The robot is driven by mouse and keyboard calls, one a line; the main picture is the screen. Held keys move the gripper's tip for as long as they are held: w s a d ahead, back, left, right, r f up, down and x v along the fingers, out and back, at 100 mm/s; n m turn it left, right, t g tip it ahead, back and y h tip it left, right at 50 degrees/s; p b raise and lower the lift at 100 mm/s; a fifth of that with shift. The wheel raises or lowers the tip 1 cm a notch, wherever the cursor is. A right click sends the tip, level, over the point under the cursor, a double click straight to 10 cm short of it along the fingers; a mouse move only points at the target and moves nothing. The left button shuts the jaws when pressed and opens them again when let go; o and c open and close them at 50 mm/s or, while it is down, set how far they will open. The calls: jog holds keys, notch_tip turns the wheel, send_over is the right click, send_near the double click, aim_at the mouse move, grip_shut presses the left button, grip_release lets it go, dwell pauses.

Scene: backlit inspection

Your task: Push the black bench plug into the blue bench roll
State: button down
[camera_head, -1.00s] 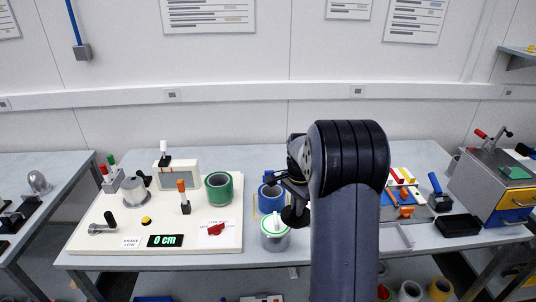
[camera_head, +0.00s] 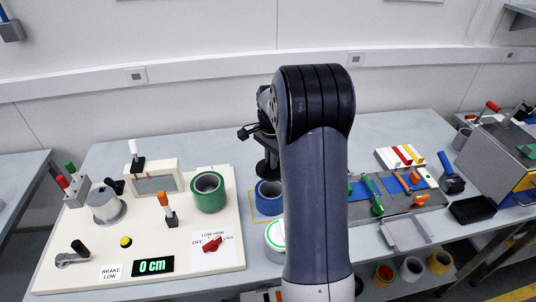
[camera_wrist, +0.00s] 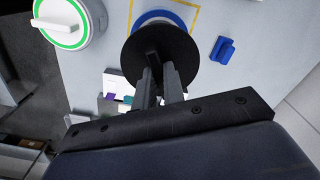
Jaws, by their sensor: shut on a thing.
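The blue bench roll (camera_head: 268,199) stands inside a yellow outline on the bench, partly hidden by my arm. The black bench plug (camera_head: 266,169) is a round black disc with a grip tab. My gripper (camera_wrist: 157,78) is shut on the plug's tab. In the wrist view the disc (camera_wrist: 178,50) covers most of the roll, whose blue rim (camera_wrist: 160,16) shows at the far side. In the head view the plug is over the roll's upper back part. I cannot tell whether it touches the roll or enters its bore.
A drum with a green-rimmed lid (camera_head: 274,236) stands in front of the roll. The white panel (camera_head: 200,255) with a green roll (camera_head: 209,192) is at left. A blue object (camera_wrist: 222,50) lies beside the roll in the wrist view. Tools and a tray are right of my arm.

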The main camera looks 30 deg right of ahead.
aim_at(271, 173)
jog(key=shift+f+b, duration=1.85)
jog(key=shift+f, duration=1.05)
jog(key=shift+f, duration=0.15)
notch_tip(271, 173, down, 3)
jog(key=shift+b, duration=1.1)
jog(key=c, duration=1.4)
grip_release()
